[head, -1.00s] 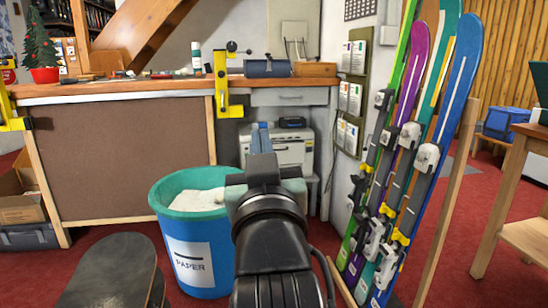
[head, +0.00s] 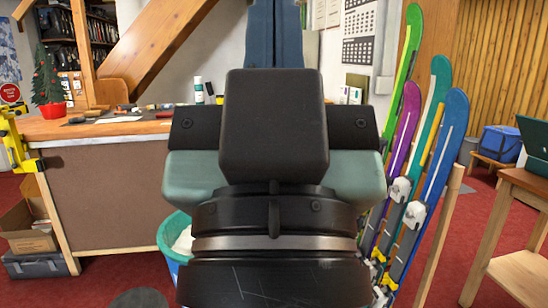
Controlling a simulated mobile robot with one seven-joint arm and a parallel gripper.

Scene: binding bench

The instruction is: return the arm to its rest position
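My gripper (head: 273,20) fills the middle of the head view, seen from behind at close range. Its two blue fingers point up and sit side by side at the centre, with only a thin seam between them. The fingertips run to the top edge of the picture. I see nothing held between them. My black wrist and the grey-green hand body hide much of the bench and the bin behind.
The wooden bench (head: 95,128) with small tools stands behind at left, with a yellow clamp (head: 18,145) on its corner. The blue paper bin (head: 172,232) is mostly hidden. Several skis (head: 437,165) lean at right, beside a wooden table (head: 515,190). Red floor is open between them.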

